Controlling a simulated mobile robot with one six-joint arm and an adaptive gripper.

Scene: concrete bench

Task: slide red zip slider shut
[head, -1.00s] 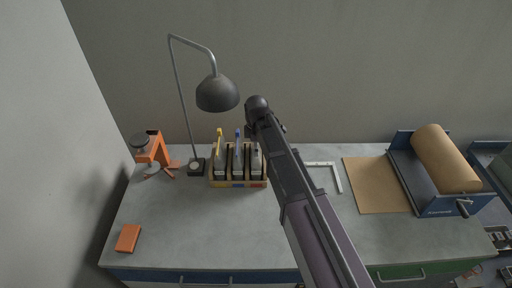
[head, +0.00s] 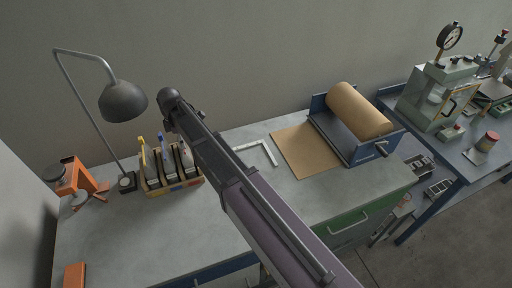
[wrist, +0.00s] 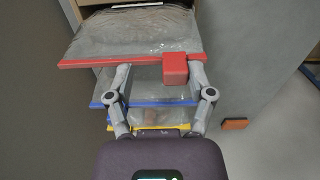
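In the wrist view a clear plastic bag with a red zip strip (wrist: 90,63) lies across the top. The red zip slider (wrist: 175,68) is a small block toward the strip's right end. My gripper (wrist: 159,72) is open, with one finger on each side. The slider lies between the fingertips, close to the right one; I cannot tell if they touch. The left fingertip is at the strip, well away from the slider. In the head view my arm crosses the bench and hides its own fingers; the red slider cannot be made out there.
Bags with a blue strip (wrist: 148,103) and a yellow strip (wrist: 150,127) lie below the red one. In the head view a divided wooden rack (head: 172,186) stands beside a desk lamp (head: 123,100). A paper roll (head: 360,110) stands right.

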